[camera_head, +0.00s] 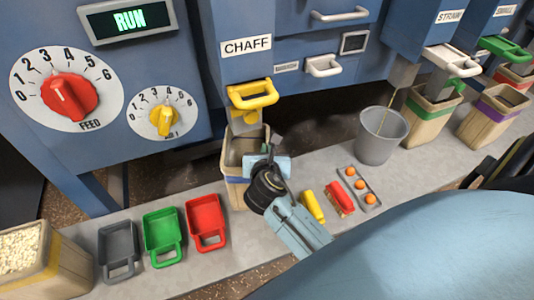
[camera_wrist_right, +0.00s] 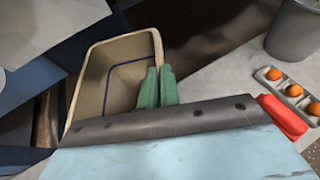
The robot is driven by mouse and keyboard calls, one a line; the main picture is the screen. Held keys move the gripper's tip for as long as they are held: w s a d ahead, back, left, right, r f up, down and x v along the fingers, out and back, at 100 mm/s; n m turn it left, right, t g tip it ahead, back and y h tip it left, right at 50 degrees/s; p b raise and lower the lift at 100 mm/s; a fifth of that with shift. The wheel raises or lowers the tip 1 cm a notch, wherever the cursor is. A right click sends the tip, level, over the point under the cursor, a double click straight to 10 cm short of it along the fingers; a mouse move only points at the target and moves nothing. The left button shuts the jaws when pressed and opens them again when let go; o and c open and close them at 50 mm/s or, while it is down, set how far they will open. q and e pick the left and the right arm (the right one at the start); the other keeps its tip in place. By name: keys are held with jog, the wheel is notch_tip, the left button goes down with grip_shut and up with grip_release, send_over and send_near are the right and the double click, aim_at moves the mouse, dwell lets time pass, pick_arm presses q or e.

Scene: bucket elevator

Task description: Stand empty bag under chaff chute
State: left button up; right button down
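The tan bag (camera_head: 232,185) with a blue band stands on the grey ledge below the chute labelled CHAFF (camera_head: 247,46), which has a yellow handle (camera_head: 253,94). In the right wrist view the bag (camera_wrist_right: 92,85) is open at the top and looks empty inside. My right gripper (camera_head: 267,150) is at the bag's near right side. Its green fingertips (camera_wrist_right: 158,88) are close together at the bag's right wall, seemingly pinching it. My arm hides part of the bag. My left gripper is not in view.
Grey (camera_head: 118,250), green (camera_head: 163,235) and red (camera_head: 206,222) scoops lie left of the bag. A grey bucket (camera_head: 380,138), a yellow object (camera_head: 312,206), a red brush (camera_head: 340,197) and a tray with orange balls (camera_head: 349,174) are right. A filled bag (camera_head: 45,270) stands far left.

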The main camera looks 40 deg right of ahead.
jog(key=shift+f, duration=0.15)
jog(key=c, duration=1.6)
grip_release()
